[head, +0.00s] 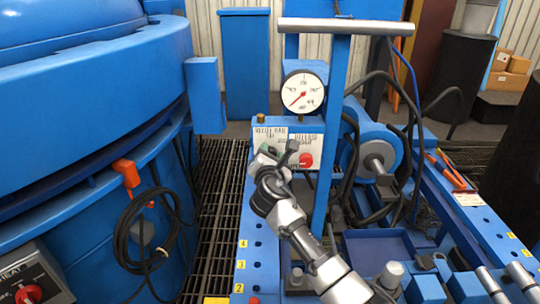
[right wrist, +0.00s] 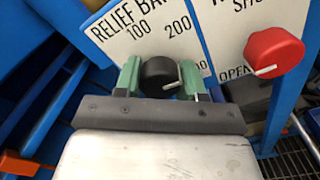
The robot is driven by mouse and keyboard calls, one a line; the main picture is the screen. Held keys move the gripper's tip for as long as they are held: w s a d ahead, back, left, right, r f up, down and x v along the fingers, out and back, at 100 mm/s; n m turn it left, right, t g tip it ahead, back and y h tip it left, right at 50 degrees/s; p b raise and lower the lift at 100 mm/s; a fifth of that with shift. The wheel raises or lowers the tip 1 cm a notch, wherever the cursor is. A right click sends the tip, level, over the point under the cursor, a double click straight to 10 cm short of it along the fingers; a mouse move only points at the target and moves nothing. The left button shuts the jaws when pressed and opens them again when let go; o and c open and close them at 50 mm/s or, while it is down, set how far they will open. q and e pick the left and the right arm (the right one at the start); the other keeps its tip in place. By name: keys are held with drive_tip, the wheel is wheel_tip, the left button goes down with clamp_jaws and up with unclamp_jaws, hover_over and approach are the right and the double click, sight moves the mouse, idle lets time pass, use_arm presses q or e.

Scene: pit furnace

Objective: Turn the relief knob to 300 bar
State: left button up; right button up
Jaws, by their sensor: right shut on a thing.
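The black relief knob (right wrist: 158,72) sits on a white plate (right wrist: 122,30) lettered RELIEF BAR, with 100 and 200 readable; other numbers are hidden. My right gripper (right wrist: 160,77) is shut on the knob, one green finger on each side. The knob's white mark points toward the lower right in the right wrist view, beside the right finger. In the head view my right gripper (head: 277,151) is at the blue panel and hides the knob. A round gauge (head: 304,92) above has a red needle pointing lower left. My left gripper is not in view.
A red knob (right wrist: 273,52) on the neighbouring plate is close to the right; it also shows in the head view (head: 306,160). A blue post (head: 330,120) with a grey crossbar rises beside the panel. Black hoses (head: 380,85) hang to the right. A large blue furnace (head: 90,90) fills the left.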

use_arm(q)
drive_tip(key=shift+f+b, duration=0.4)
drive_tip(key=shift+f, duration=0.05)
use_arm(e)
drive_tip(key=m, duration=0.4)
drive_tip(key=shift+m, duration=0.4)
drive_tip(key=o, duration=0.9)
use_arm(q)
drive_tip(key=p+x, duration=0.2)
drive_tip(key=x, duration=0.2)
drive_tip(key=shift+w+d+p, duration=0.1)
drive_tip(key=shift+p, duration=0.25)
use_arm(e)
drive_tip(key=s, duration=1.1)
